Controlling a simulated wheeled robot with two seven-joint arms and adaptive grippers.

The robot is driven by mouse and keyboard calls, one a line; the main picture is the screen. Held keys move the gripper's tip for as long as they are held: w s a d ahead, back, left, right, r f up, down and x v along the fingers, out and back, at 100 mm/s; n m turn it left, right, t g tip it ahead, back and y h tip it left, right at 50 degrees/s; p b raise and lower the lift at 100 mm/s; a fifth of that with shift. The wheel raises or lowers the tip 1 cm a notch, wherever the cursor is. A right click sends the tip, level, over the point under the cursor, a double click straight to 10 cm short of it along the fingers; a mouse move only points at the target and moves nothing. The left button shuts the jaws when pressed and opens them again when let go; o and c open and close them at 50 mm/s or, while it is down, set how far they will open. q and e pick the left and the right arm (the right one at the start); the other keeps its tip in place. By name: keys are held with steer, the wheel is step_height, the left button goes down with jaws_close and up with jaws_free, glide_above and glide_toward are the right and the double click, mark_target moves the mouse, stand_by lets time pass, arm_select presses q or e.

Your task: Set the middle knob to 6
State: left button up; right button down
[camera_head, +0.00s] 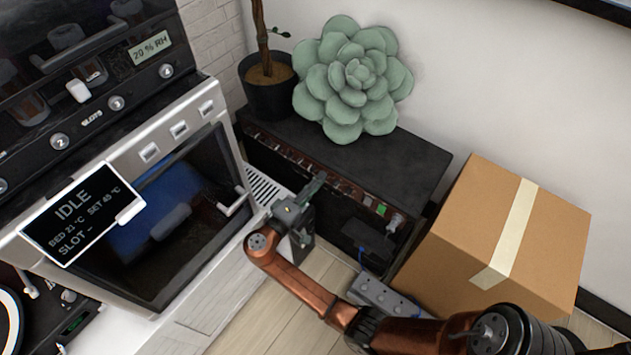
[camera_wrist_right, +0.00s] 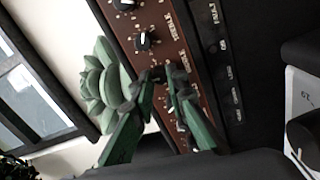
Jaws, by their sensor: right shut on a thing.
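A black amplifier (camera_head: 390,160) stands on the floor against the wall, with a brown knob panel (camera_head: 281,152) along its front top edge. My right gripper (camera_head: 317,182) is at this panel. In the right wrist view, its green fingers (camera_wrist_right: 164,80) are shut on a knob of the row, which is mostly hidden between the fingertips. Two black knobs (camera_wrist_right: 143,40) with white pointers show clear further up the row. The setting of the held knob cannot be read. My left gripper is in neither view.
A green succulent-shaped cushion (camera_head: 350,80) and a potted plant (camera_head: 270,85) are on top of the amplifier. A cardboard box (camera_head: 455,220) stands to the right, a grey pedal (camera_head: 385,296) in front. An oven-like machine (camera_head: 215,110) stands close on the left.

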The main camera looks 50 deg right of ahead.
steer(key=shift+s+f+m, duration=0.1)
steer(key=shift+f+m, duration=0.05)
steer(key=shift+m, duration=1.85)
steer(key=c, duration=1.9)
jaws_free()
steer(key=a, duration=1.2)
steer(key=shift+s, duration=0.4)
